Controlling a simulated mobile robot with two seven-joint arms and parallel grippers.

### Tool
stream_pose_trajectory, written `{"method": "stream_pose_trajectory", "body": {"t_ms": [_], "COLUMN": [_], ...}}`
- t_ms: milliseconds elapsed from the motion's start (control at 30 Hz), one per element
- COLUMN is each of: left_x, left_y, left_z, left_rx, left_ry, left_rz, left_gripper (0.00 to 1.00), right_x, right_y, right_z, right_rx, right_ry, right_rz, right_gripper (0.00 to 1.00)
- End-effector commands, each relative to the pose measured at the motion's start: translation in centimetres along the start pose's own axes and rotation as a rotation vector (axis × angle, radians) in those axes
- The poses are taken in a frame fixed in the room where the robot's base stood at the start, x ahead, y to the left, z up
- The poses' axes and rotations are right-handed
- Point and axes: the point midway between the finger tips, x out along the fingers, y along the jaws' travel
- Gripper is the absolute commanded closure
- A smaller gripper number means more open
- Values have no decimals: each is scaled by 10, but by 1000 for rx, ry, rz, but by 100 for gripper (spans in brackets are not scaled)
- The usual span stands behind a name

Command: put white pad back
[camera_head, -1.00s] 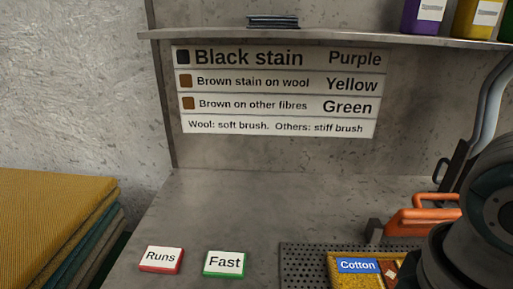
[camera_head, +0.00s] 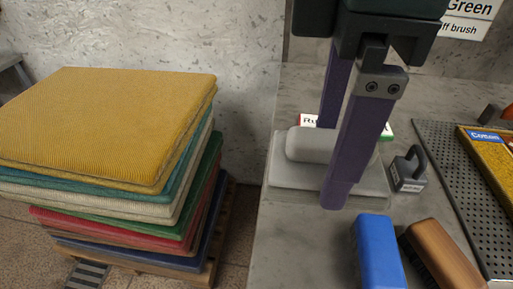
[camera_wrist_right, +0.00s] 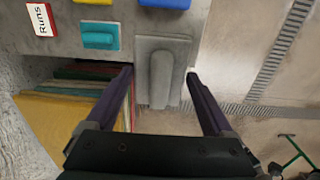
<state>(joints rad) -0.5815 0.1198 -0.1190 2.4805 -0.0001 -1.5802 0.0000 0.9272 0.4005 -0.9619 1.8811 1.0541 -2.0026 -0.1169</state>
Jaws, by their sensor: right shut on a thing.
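The white pad (camera_head: 283,175) is a pale grey-white flat slab with a raised rounded grip bar (camera_head: 318,146) on top. It is over the left part of the grey worktop, close to its left edge. My right gripper (camera_head: 335,165) points down with its purple fingers on either side of the pad and is shut on it. In the right wrist view the pad (camera_wrist_right: 180,50) sits between the two fingertips (camera_wrist_right: 161,72), over the worktop's edge. I cannot tell whether its underside touches the worktop. My left gripper is not in view.
A stack of coloured rugs (camera_head: 110,115) stands left of the worktop. A blue block (camera_head: 378,252), a brown block (camera_head: 440,255) and a small dark handled weight (camera_head: 408,170) are near the pad. A perforated dark tray (camera_head: 445,165) is at the right. The "Runs" card (camera_head: 308,120) is partly hidden.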

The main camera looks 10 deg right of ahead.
Motion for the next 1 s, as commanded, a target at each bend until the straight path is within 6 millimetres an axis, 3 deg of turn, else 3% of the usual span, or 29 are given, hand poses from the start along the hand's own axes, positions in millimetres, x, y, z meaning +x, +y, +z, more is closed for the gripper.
{"method": "stream_pose_trajectory", "body": {"t_ms": [33,200,400,633,833,1000], "left_x": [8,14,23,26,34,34], "left_y": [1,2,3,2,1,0], "left_z": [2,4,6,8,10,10], "left_rx": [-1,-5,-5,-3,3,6], "left_ry": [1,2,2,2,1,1], "left_rz": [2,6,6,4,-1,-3], "left_gripper": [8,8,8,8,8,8], "right_x": [19,69,118,141,173,179], "right_y": [-2,-2,-1,-1,-2,-1], "right_z": [0,1,1,1,0,0], "right_rx": [2,4,3,4,4,2], "right_ry": [-2,-4,-3,-1,-1,0], "right_rz": [-7,-6,-4,-2,-2,1], "right_gripper": [62,62,62,62,62,62]}}
